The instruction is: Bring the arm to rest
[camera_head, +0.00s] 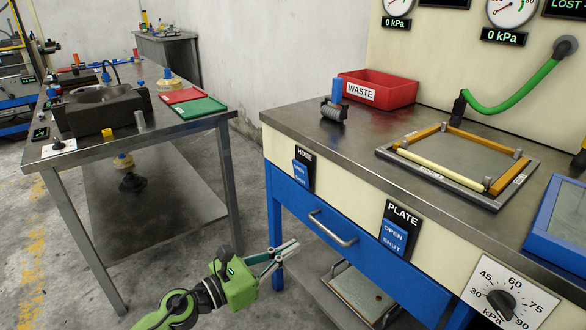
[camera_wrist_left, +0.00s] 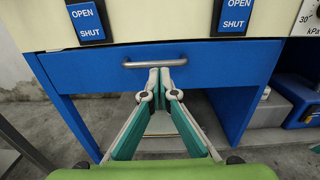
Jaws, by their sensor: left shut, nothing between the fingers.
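My left arm (camera_head: 175,308), green and black, comes in at the bottom of the head view. My left gripper (camera_head: 290,248) is shut and empty, in front of the blue drawer of the press bench. In the left wrist view the fingertips (camera_wrist_left: 159,74) are together just below the metal drawer handle (camera_wrist_left: 154,63). In the head view this handle (camera_head: 332,229) is up and to the right of the fingertips, with a gap between. My right gripper is not in view.
The blue drawer (camera_head: 290,195) is closed. On the bench are a framed plate (camera_head: 455,158), a red WASTE bin (camera_head: 380,90) and a roller (camera_head: 333,110). A side table (camera_head: 150,135) with tools and trays stands at left. Floor lies open between them.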

